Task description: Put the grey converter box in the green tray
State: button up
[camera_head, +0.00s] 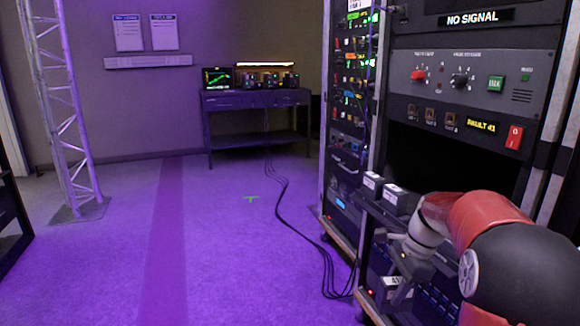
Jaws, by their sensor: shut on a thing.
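My gripper (398,272) is at the lower right, low in front of the equipment rack, pointing down. It appears shut on a small grey box with a white label (393,290), which I take to be the converter box. Whether this box touches the surface under it cannot be told. Two more dark grey boxes with pale labels, a left one (373,184) and a right one (401,199), stand on the shelf above, behind my gripper. No green tray is visible.
The tall rack (362,120) with panels and switches fills the right side. Black cables (322,255) run across the floor to a dark workbench (255,100) at the back. A truss tower (62,110) stands at left. The purple-lit floor (235,250) between is open, with a small green mark (252,198).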

jog(key=s+a+f+n+g+h, duration=0.1)
jog(key=a+f+n, duration=0.3)
jog(key=f+n, duration=0.4)
jog(key=s+a+f+n+g+h, duration=0.2)
jog(key=a+f+n, duration=0.2)
jog(key=f+n, duration=0.5)
notch_tip(320, 180, down, 6)
jog(key=shift+a+f, duration=0.1)
jog(key=shift+a, duration=0.1)
